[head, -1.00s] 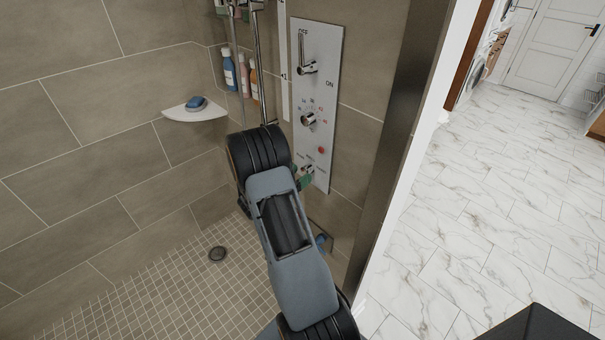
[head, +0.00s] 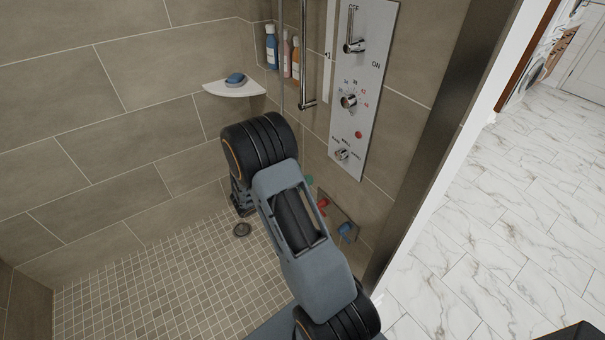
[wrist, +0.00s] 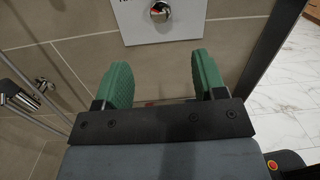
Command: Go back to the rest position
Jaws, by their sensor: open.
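My gripper (wrist: 160,82) shows in the wrist view with two green fingers spread apart and nothing between them. Past the fingers is the lower part of the white shower control panel (wrist: 155,25) with a round chrome knob. In the head view my arm reaches into the shower, and its links hide most of the gripper; only a bit of green shows beside the arm. The control panel (head: 362,85) is on the wall above and to the right of the arm. No object is held.
A corner shelf (head: 235,89) holds a blue soap (head: 235,79). Bottles (head: 272,48) stand in the niche. Low on the wall, a plate carries a red tap (head: 323,204) and a blue tap (head: 346,231). A dark frame edge (head: 440,130) stands right of the shower. Marble floor (head: 520,200) lies clear beyond.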

